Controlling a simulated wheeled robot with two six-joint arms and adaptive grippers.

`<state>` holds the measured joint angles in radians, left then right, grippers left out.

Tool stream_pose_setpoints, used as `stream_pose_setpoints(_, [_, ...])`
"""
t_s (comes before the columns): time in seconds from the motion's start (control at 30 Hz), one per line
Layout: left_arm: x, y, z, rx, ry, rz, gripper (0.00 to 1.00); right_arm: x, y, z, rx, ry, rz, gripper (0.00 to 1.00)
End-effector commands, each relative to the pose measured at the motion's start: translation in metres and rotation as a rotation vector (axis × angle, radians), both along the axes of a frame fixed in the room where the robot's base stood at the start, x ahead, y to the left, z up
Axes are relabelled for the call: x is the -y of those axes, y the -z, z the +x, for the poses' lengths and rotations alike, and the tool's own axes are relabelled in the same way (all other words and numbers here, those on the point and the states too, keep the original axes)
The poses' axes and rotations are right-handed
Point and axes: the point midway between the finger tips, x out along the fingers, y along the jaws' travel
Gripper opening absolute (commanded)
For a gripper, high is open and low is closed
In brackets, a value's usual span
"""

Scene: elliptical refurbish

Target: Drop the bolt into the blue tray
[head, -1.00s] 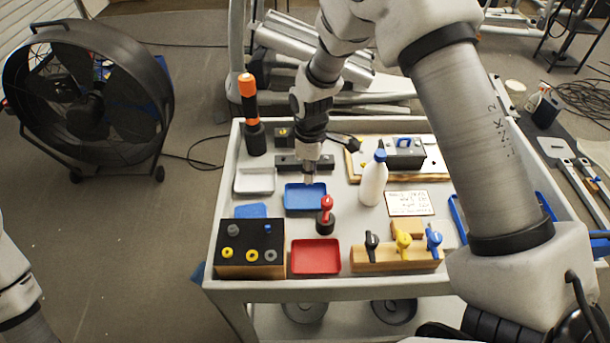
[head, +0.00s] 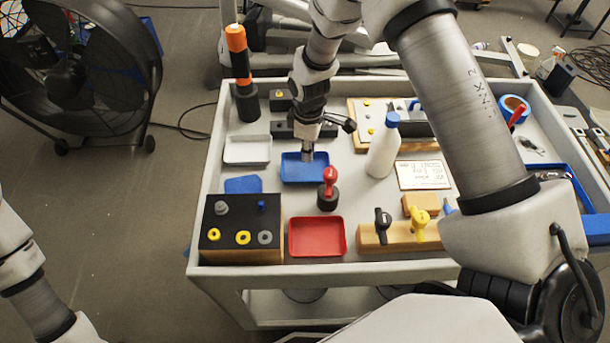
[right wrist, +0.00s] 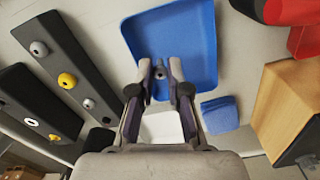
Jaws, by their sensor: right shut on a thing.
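The blue tray (head: 304,176) sits on the cart top near its middle; it also fills the upper middle of the right wrist view (right wrist: 200,50). My right gripper (head: 307,156) points down over the back part of this tray. In the right wrist view my right gripper (right wrist: 160,77) has its fingertips close together, in front of the tray floor. A small grey piece, the bolt (right wrist: 160,72), shows between the fingertips, mostly hidden by them. I cannot tell how high it is above the tray floor. My left arm shows at the lower left, its gripper out of frame.
A red-handled part (head: 329,188) stands just right of the tray, and a white bottle (head: 383,150) stands beyond it. A red tray (head: 317,237), a black-topped box (head: 243,230) and a white tray (head: 247,150) are nearby. A blue cloth (head: 243,185) lies left of the tray.

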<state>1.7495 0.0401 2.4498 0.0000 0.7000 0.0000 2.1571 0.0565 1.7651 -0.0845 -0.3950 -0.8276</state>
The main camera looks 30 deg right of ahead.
Motion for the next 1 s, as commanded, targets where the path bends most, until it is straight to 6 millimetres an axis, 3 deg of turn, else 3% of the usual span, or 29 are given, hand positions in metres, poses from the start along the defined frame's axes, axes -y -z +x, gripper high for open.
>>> stream_pose_setpoints(0.27, [0.0, 0.003, 0.0, 0.0, 0.0, 0.0, 0.78, 0.0, 0.003, 0.0, 0.001, 0.0, -0.001, 0.0])
stream_pose_setpoints(0.3, [0.0, 0.003, 0.0, 0.0, 0.0, 0.0, 0.78, 0.0, 0.003, 0.0, 0.001, 0.0, -0.001, 0.26])
stream_pose_setpoints(0.37, [0.0, 0.003, 0.0, 0.0, 0.0, 0.0, 0.78, 0.0, 0.003, 0.0, 0.001, 0.0, -0.001, 0.45])
stream_pose_setpoints(0.73, [0.0, 0.003, 0.0, 0.0, 0.0, 0.0, 0.78, 0.0, -0.003, 0.001, 0.002, 0.0, -0.001, 0.45])
stream_pose_setpoints(0.87, [0.0, 0.003, 0.0, 0.0, 0.0, 0.0, 0.78, 0.0, -0.025, 0.001, 0.004, 0.0, 0.0, 0.45])
stream_pose_setpoints(1.0, [0.0, 0.003, 0.0, 0.0, 0.0, 0.0, 0.78, 0.0, -0.062, 0.002, 0.006, 0.0, 0.0, 0.45])
